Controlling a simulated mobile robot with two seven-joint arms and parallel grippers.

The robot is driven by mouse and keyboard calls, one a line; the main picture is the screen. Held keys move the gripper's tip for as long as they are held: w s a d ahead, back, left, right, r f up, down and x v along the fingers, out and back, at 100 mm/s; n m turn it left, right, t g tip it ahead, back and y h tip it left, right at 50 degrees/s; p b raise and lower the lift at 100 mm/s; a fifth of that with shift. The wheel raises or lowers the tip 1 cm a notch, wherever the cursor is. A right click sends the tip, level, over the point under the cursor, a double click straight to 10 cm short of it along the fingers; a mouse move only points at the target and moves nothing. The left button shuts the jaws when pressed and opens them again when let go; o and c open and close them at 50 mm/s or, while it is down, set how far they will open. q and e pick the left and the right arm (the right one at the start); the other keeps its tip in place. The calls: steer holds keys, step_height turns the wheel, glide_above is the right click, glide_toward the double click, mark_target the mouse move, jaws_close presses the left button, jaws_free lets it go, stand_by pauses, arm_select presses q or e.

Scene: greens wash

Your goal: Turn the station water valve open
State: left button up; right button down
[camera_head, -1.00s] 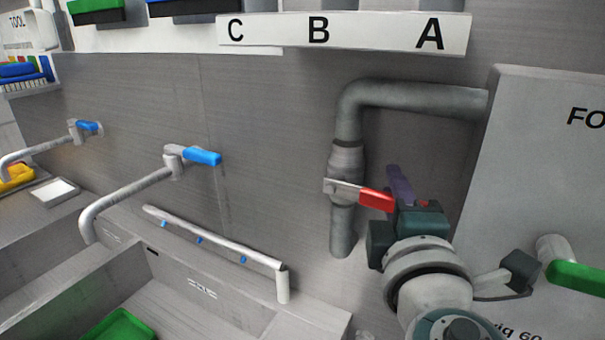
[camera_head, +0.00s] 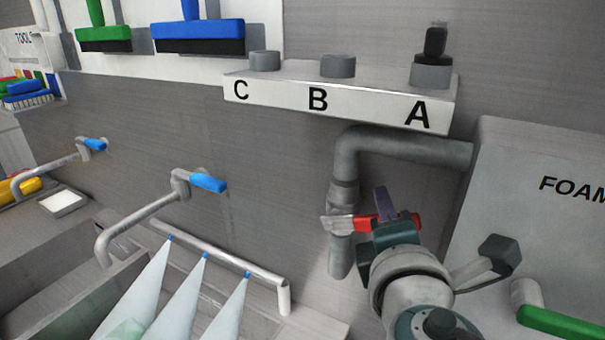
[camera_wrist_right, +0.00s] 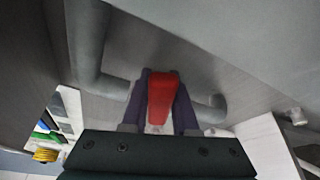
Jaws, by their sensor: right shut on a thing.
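The water valve's lever has a red handle (camera_head: 364,222) and a silver end (camera_head: 337,224). It sits across the vertical part of a grey pipe (camera_head: 341,258) on the wall, pointing right and roughly level. My right gripper (camera_head: 384,208) is shut on the red handle, one purple finger showing above it. In the right wrist view the red handle (camera_wrist_right: 161,95) lies between the two purple fingers. The gripper body hides part of the handle. White water sprays (camera_head: 185,287) fan down from the blue nozzles of the sink's spray bar (camera_head: 225,255). My left gripper is out of view.
A foam box (camera_head: 530,230) stands right of the pipe, with a green-handled lever (camera_head: 560,325) below. A shelf labelled A, B, C (camera_head: 330,102) juts out above the pipe. A blue-handled tap (camera_head: 208,183) is left of the valve.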

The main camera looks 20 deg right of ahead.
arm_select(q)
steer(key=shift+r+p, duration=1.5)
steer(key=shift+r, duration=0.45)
arm_select(e)
steer(key=shift+w+a+r+n+g, duration=0.15)
steer(key=shift+r+n+g, duration=0.15)
steer(key=shift+r+n, duration=0.15)
steer(key=shift+w+a+r+n+g, duration=0.15)
steer(key=shift+r+n+g, duration=0.2)
steer(key=shift+n, duration=0.2)
steer(key=c, duration=0.7)
jaws_free()
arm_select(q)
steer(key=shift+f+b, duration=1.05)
arm_select(e)
steer(key=shift+v, duration=4.95)
steer(key=shift+f, duration=0.15)
